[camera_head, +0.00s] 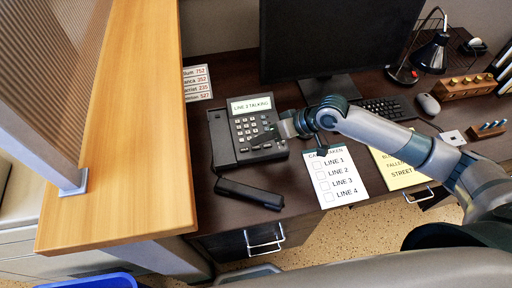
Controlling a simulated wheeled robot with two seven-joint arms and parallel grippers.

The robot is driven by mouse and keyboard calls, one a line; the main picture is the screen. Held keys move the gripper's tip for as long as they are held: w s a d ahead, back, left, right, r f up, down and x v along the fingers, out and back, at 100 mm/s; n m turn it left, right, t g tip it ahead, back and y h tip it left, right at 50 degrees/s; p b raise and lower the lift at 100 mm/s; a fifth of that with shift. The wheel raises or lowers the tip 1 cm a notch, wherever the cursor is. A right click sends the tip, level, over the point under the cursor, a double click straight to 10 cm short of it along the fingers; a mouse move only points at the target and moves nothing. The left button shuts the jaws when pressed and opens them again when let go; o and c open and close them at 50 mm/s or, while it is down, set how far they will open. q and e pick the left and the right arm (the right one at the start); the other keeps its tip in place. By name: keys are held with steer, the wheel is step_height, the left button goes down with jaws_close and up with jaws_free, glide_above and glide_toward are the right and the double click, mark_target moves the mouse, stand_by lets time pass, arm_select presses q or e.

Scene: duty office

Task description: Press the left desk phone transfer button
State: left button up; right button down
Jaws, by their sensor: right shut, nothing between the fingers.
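A black desk phone (224,129) sits on the dark desk at the left, with a small screen reading "LINE 2 TALKING" (251,105) and a pale keypad. Its handset (248,193) lies off the cradle on the desk in front of it. The transfer button cannot be made out; the gripper covers part of that area. My left gripper is not in view.
A checklist sheet with LINE 1 to LINE 4 (337,178) and a yellow note (401,168) lie under my right arm. A monitor (335,40), keyboard (385,109), mouse (428,104) and lamp (430,52) stand behind. A raised wooden counter (118,150) borders the left.

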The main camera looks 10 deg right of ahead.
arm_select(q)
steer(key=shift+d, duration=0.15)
arm_select(e)
steer(key=shift+f, duration=0.15)
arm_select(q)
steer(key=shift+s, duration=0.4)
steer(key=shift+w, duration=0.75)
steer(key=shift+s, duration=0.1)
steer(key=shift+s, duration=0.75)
